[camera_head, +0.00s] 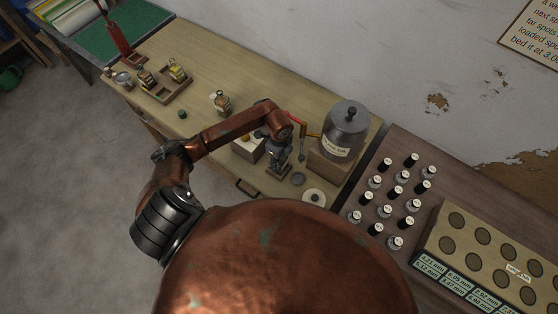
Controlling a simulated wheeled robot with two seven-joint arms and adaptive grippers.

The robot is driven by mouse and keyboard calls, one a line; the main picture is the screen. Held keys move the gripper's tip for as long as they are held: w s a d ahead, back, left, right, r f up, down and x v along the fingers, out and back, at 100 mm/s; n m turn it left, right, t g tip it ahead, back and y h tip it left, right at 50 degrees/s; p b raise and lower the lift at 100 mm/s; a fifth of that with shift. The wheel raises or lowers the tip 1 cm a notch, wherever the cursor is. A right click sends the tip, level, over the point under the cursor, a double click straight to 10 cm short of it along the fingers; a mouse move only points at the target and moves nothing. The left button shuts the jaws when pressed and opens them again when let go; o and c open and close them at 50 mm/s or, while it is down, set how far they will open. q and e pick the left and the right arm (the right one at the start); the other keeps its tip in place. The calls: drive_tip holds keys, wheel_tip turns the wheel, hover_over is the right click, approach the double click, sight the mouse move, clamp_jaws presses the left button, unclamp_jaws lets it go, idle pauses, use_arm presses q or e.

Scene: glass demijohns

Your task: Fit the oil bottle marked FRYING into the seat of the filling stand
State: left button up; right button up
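Small oil bottles with pale labels show on the bench: two in a wooden tray (184,89), a left one (147,77) and a right one (178,69), and one standing alone (221,104). Their labels are too small to read, so I cannot tell which is marked FRYING. A grey metal vessel (346,128) with a label and a tap stands on a wooden block (328,166); I cannot tell whether this is the filling stand, and no seat is clear. My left gripper (280,168) points down left of the block; its fingers are too small to judge. My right gripper is not in view.
A small wooden box (247,149) stands just left of my gripper. A grey disc (298,179) and a pale ring (313,197) lie near the front edge. Several black-capped vials (397,190) stand on the darker table. A red lever device (116,38) stands far left.

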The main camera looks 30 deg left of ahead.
use_arm(q)
drive_tip(key=shift+f, duration=0.3)
drive_tip(key=shift+f, duration=0.1)
drive_tip(key=shift+f, duration=0.1)
drive_tip(key=o, duration=1.4)
drive_tip(key=shift+c, duration=0.2)
